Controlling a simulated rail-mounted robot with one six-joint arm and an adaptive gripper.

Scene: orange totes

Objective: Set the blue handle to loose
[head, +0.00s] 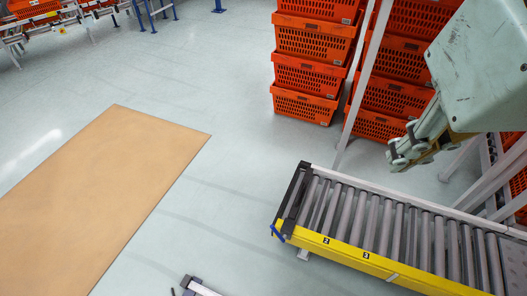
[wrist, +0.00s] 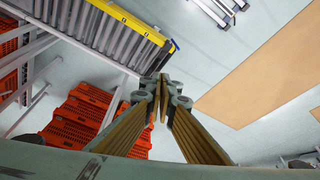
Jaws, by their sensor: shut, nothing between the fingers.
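The blue handle (head: 277,233) is a small lever at the near-left corner of the roller conveyor (head: 350,257), beside the yellow side rail's end. In the wrist view a small dark-blue bit (wrist: 172,46) shows at the end of the yellow rail, too small to read its position. My gripper (head: 395,156) is in the air above and behind the conveyor, to the right of the handle and well apart from it. In the wrist view my gripper (wrist: 161,80) has its fingertips together, with nothing held.
Stacks of orange totes (head: 308,72) stand behind the conveyor, next to a grey metal post (head: 362,75). A tan floor panel (head: 110,190) lies at the left. Part of another frame (head: 198,288) shows at the bottom edge. The floor left of the conveyor's end is clear.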

